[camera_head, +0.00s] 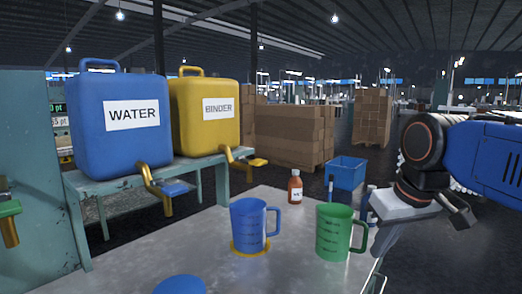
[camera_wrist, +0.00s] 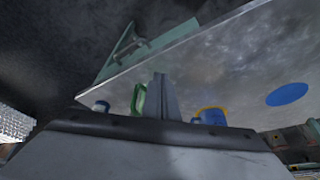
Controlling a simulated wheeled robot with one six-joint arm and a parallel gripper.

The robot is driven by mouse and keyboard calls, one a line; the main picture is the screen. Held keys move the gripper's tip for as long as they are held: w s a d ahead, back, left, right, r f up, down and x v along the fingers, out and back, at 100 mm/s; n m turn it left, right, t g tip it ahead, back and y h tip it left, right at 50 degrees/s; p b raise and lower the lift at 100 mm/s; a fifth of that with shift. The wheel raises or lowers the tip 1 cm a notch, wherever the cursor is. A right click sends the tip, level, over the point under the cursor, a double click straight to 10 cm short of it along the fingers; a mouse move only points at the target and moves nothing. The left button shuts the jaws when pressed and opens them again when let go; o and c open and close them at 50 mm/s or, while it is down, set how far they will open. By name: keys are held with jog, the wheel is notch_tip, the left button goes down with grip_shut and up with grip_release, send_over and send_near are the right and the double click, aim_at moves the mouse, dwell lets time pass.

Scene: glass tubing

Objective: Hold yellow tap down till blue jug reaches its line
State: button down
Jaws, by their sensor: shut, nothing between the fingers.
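The yellow tap (camera_head: 250,161) sticks out from the front of the yellow BINDER container (camera_head: 205,125) on a raised green bench. The blue jug (camera_head: 248,226) stands upright on a yellow ring on the grey table, in front of and below that tap. Dark marks show on its side; the liquid level inside cannot be seen. My gripper (camera_wrist: 160,82) is shut and empty, far right of the tap. In the wrist view, part of the green jug (camera_wrist: 139,98) shows left of the fingers, and the blue jug (camera_wrist: 211,116) right of them.
A blue WATER container (camera_head: 120,140) with a blue-levered tap (camera_head: 172,187) stands left of the BINDER one. The green jug (camera_head: 333,232) stands between the blue jug and my arm. A brown bottle (camera_head: 295,189) stands behind. A blue disc (camera_head: 180,285) lies at the near table edge.

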jog(key=w+a+r+n, duration=0.1)
jog(key=w+a+r, duration=0.25)
jog(key=r, duration=0.25)
jog(key=w+a+r+n+g, duration=0.1)
jog(key=w+a+r, duration=0.25)
jog(key=r, duration=0.25)
jog(key=w+a+r+n, duration=0.2)
jog(key=w+a+r, duration=0.15)
jog(key=r, duration=0.35)
notch_tip(320, 180, up, 11)
jog(key=n+g+y, duration=0.1)
jog(key=n+y, duration=0.1)
jog(key=n, duration=0.2)
send_over(258, 160)
jog(key=s+d, duration=0.3)
jog(key=shift+w+r, duration=0.1)
jog(key=shift+w, duration=0.05)
jog(key=x, duration=0.8)
jog(key=s+d+x, duration=0.1)
jog(key=x, duration=0.3)
jog(key=shift+w+f, duration=0.1)
jog(key=shift+f, duration=1.1)
